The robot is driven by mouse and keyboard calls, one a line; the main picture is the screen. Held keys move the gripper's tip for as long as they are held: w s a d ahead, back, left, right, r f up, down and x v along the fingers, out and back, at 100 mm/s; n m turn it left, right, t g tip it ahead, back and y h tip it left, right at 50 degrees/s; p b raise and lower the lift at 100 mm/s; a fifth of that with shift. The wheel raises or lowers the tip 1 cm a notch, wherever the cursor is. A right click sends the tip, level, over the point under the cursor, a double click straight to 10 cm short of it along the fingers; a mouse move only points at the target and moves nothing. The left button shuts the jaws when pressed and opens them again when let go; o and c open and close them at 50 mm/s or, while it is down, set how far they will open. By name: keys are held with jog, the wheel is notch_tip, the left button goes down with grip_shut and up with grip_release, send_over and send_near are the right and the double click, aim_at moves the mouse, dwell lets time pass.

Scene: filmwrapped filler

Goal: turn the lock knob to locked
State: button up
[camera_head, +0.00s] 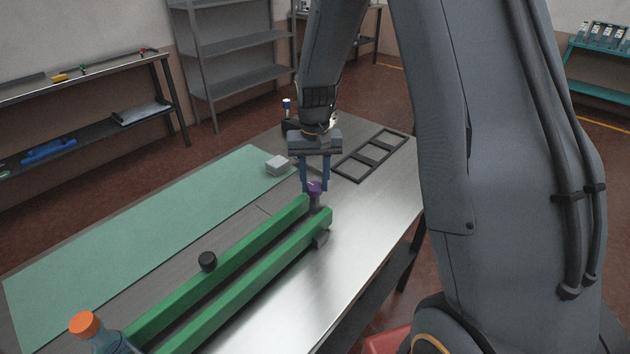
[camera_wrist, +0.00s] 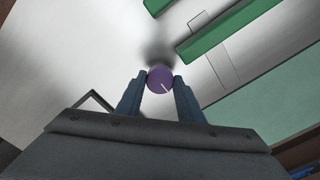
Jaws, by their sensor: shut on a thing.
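A purple lock knob (camera_head: 315,188) stands at the far end of two green rails on the metal table. It also shows in the wrist view (camera_wrist: 160,79) as a round purple top with a thin white line pointing down and to the right. My gripper (camera_head: 314,187) reaches down from above, one blue finger on each side of the knob. In the wrist view my gripper (camera_wrist: 160,82) is shut on the knob, with the fingertips at its two sides. The knob's lower part is partly hidden, and I see no clear locked or unlocked marking.
Two green rails (camera_head: 225,270) run along the metal table (camera_head: 365,215). A dark frame (camera_head: 370,155) lies behind right.

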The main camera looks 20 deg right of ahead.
aim_at(314, 186)
jog(key=shift+w+r, duration=0.1)
jog(key=shift+w, duration=0.05)
jog(key=o, duration=1.1)
jog(key=shift+c, duration=0.2)
jog(key=shift+r+b, duration=1.1)
jog(key=shift+r, duration=2.75)
jog(key=s+f+n, duration=0.1)
jog(key=s, duration=0.8)
jog(key=s+f+n+t+b, duration=0.1)
jog(key=s+f, duration=0.1)
jog(key=s, duration=0.8)
jog(key=shift+d+f, duration=0.25)
